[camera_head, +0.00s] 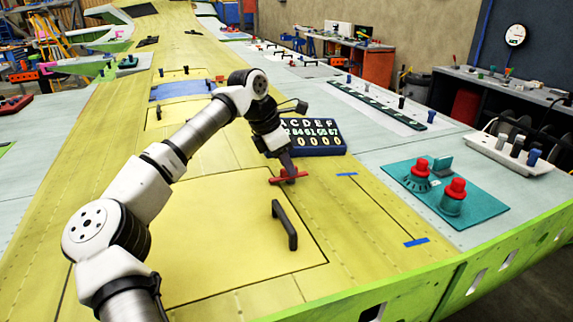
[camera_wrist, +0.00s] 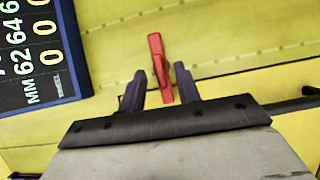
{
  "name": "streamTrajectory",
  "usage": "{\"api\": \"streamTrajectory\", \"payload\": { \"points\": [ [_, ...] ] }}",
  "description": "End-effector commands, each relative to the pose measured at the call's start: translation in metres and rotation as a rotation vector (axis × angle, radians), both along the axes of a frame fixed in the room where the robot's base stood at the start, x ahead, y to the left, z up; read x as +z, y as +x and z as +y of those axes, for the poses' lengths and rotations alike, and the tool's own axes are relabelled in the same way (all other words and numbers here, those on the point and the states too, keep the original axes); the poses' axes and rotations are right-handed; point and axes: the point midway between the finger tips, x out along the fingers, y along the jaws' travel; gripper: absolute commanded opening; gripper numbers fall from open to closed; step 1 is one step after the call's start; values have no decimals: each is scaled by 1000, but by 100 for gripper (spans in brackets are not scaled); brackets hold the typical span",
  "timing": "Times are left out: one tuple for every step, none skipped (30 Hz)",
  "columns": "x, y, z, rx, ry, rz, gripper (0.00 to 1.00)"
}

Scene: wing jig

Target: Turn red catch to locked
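The red catch (camera_head: 290,177) is a small red bar with a raised grip, on the yellow wing panel by the upper right corner of a hatch outline. In the wrist view the red catch (camera_wrist: 156,52) runs nearly upright in the picture, its lower part between my fingers. My gripper (camera_head: 287,166) points down at it from above. In the wrist view my gripper (camera_wrist: 160,76) is open, one dark finger on each side of the catch, with yellow panel showing in the gaps. The catch's lower end is near the gripper's body. No locked marking is readable.
A dark number board (camera_head: 310,138) stands close behind the gripper; it fills the upper left of the wrist view (camera_wrist: 40,55). A black handle (camera_head: 285,225) rises from the hatch in front. A teal plate (camera_head: 470,205) with red knobs lies right.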

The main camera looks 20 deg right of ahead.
Motion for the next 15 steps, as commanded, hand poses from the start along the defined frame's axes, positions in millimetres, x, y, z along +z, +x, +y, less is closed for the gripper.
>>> {"api": "streamTrajectory", "payload": {
  "points": [
    [6,1,3,2,-1,-3,33],
    [11,1,5,2,-1,-6,33],
    [17,0,8,2,-1,-6,33],
    [24,1,11,3,-1,-5,33],
    [30,1,13,5,-1,-6,33],
    [39,1,17,5,-1,-6,33],
    [46,0,20,4,-2,-6,33],
    [53,0,22,3,-1,-5,33],
    [61,0,26,4,-1,-6,33],
    [68,0,29,3,-1,-5,33],
    [74,0,31,3,-2,-5,33],
    [83,0,34,3,-2,-5,33],
    [87,0,36,2,-1,-5,33],
    [93,0,38,2,-2,-6,33],
    [99,-1,40,2,-1,-5,33]
  ]
}}
